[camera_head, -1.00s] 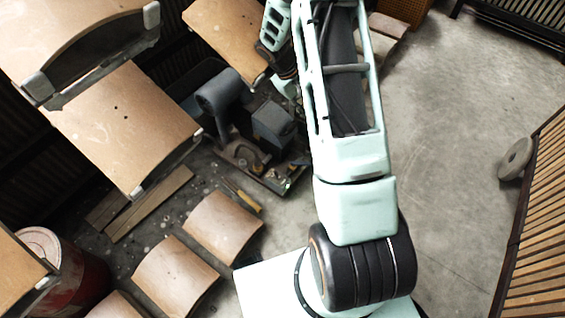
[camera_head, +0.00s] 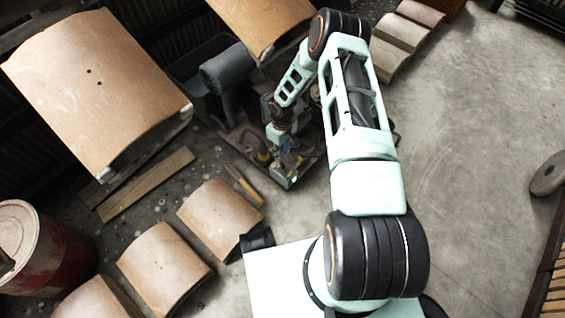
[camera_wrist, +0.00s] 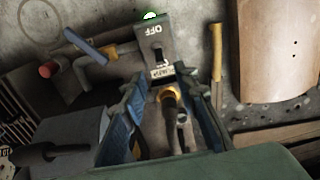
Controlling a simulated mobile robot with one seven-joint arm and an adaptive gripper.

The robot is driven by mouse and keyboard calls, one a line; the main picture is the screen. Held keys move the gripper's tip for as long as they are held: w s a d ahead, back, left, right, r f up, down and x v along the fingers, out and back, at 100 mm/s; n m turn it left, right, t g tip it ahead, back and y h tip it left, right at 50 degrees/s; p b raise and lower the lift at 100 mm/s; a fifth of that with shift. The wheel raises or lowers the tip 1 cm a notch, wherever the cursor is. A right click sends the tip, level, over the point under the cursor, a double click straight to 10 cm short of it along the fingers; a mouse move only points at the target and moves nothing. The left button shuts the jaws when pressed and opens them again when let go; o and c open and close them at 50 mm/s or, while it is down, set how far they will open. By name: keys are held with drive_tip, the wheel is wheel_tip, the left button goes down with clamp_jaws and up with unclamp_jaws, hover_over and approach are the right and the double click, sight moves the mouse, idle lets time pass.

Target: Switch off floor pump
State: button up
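The floor pump (camera_head: 252,150) stands on a low base on the concrete, left of my arm in the head view. A small green light (camera_head: 294,180) shows at its front corner. In the wrist view, its grey switch panel (camera_wrist: 153,33) carries the word OFF, a small dark toggle (camera_wrist: 161,60) and a label plate below. My gripper (camera_wrist: 164,84) has its two blue-grey fingers apart, with the panel just beyond the fingertips. No contact with the toggle is visible. In the head view my gripper (camera_head: 283,143) is over the pump, partly hidden by my wrist.
A yellow-handled tool (camera_wrist: 216,65) lies on the floor beside the panel. A red drum (camera_head: 45,260) stands at left. Open floor (camera_head: 460,130) lies to the right.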

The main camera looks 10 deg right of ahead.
sight(282, 162)
wheel_tip(282, 162, down, 8)
drive_tip(key=b, duration=0.2)
drive_tip(key=shift+b, duration=0.3)
clamp_jaws()
